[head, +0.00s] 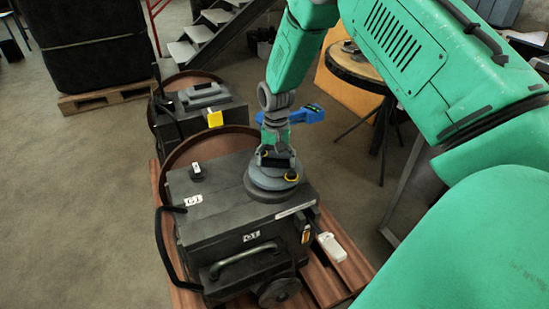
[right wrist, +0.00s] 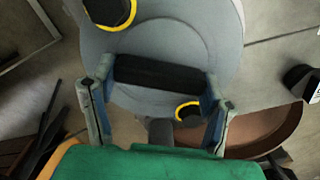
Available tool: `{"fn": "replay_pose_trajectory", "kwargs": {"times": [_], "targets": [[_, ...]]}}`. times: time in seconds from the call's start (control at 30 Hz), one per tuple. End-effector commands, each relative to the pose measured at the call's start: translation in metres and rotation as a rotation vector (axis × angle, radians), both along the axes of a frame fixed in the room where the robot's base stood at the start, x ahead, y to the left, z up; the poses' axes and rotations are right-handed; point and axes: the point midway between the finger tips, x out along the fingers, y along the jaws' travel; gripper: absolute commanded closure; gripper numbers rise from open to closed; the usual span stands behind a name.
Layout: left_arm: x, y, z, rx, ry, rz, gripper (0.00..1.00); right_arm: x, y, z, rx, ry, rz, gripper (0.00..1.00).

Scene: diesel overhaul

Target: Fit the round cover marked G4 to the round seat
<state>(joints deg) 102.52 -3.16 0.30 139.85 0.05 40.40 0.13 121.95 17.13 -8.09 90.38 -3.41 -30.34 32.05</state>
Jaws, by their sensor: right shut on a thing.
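The round grey cover (head: 262,190) is at the right end of the top of the dark box-shaped engine part (head: 215,215). It has a black bar handle and yellow-ringed knobs; I see no G4 mark on it. My right gripper (head: 277,152) is above the cover, shut on its handle. In the right wrist view the cover (right wrist: 185,45) fills the upper middle, with its black handle (right wrist: 160,76) between the fingers of my right gripper (right wrist: 157,105). The round seat is not visible. I cannot tell whether the cover touches the box top. My left gripper is out of view.
The box stands on a reddish slatted pallet (head: 325,280). A round table (head: 357,68) is at the back right.

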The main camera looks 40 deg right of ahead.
Motion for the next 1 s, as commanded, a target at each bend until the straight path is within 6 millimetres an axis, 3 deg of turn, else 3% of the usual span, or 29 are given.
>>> {"fn": "replay_pose_trajectory", "kwargs": {"times": [1.0], "targets": [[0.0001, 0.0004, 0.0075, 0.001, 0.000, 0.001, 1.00, 0.0024, 0.0034, -0.0004, -0.008, -0.009, 0.003, 0.71]]}}
